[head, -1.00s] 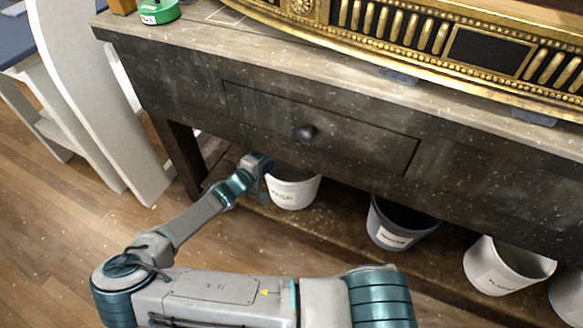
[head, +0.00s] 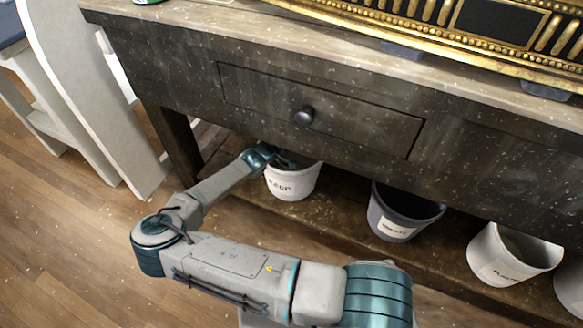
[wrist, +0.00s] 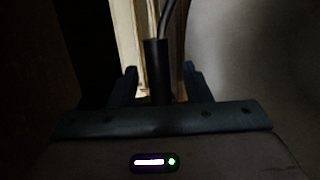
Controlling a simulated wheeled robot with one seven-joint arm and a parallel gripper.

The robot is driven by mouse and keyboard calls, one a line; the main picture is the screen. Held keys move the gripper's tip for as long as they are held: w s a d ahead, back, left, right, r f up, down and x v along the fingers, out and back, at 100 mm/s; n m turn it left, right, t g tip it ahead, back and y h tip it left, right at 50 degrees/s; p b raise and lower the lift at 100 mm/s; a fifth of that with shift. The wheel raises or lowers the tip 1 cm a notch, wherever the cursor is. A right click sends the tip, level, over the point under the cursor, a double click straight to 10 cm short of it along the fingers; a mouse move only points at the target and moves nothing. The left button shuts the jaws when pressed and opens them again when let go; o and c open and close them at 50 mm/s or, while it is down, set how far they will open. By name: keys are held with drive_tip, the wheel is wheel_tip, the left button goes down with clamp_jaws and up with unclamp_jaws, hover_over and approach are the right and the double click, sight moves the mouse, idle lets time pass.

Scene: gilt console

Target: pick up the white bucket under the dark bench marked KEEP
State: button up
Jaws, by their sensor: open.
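The white bucket (head: 302,187) with a KEEP label stands upright on the low shelf under the dark bench (head: 175,70), below the drawer. My gripper (wrist: 158,72) is at its upper left rim, under the bench's front; in the head view the fingers are small and partly hidden there. In the wrist view the fingers are open, one on each side of a dark cylindrical grip (wrist: 157,55) with a thin dark rod above it, seemingly the bucket's handle. The pale curved surface at right, probably the bucket (wrist: 255,50), is dim. Contact with the grip cannot be told.
A grey bucket (head: 395,226) and another white bucket (head: 500,262) stand to the right on the shelf. The bench's front overhangs them closely. A bench leg (head: 180,150) and a pale curved panel (head: 95,90) stand at left. Wooden floor is clear at lower left.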

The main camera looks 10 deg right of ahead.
clamp_jaws()
drive_tip(key=shift+w+r, duration=0.1)
drive_tip(key=shift+r, duration=0.15)
